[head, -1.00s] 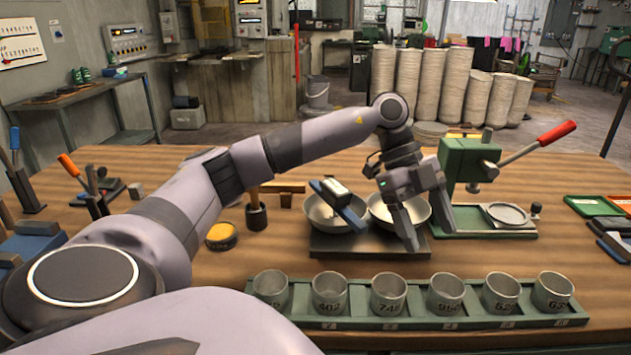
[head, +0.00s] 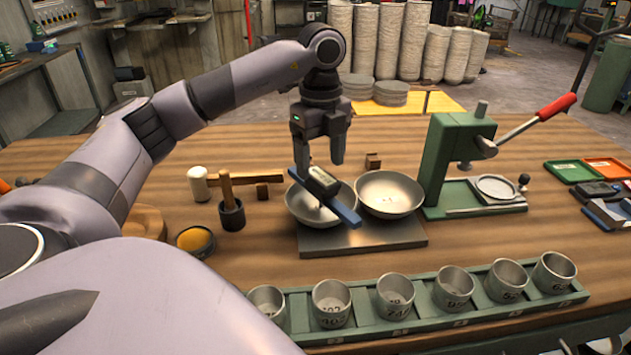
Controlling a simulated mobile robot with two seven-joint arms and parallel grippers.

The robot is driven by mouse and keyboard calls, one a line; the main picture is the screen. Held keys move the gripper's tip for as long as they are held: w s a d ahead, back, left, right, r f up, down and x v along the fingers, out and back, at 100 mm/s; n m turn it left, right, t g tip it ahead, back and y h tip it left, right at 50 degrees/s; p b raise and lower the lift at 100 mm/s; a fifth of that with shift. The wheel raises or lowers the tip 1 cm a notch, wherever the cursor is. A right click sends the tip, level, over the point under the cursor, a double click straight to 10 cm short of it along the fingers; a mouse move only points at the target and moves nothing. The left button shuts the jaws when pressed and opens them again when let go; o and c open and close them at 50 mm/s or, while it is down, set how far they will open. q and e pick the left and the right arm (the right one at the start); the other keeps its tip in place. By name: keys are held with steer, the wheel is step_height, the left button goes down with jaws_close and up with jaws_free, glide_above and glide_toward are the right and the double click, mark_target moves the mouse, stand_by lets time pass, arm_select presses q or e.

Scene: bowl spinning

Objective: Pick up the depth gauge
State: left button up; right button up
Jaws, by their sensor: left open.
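What looks like the depth gauge (head: 346,214), a blue bar with a grey block on it, lies slantwise across the left metal bowl (head: 297,203). My left gripper (head: 320,161) is open, pointing down at the far end of the gauge. Its left finger overlaps the gauge's far end in the picture, and its right finger is just beyond the grey block. I cannot tell whether either finger touches the gauge. Nothing is held between the fingers. My right gripper is not in view.
A second bowl (head: 390,193) stands beside the first on a metal plate (head: 365,237). A green press (head: 447,165) with a red-handled lever is at right. Several numbered cups stand in a green rack (head: 420,317) in front. A mallet (head: 228,197) and yellow tin (head: 195,240) are at left.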

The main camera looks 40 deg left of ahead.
mark_target(322, 177)
arm_select(q)
steer(key=shift+f, duration=0.35)
steer(key=f, duration=0.3)
steer(key=d+f, duration=0.1)
steer(key=f, duration=0.1)
steer(key=shift+s+f+p, duration=0.2)
steer(key=shift+s+p, duration=0.15)
steer(key=shift+p, duration=0.05)
steer(key=shift+f, duration=0.45)
steer(key=c, duration=1.2)
steer(key=shift+w+r, duration=0.1)
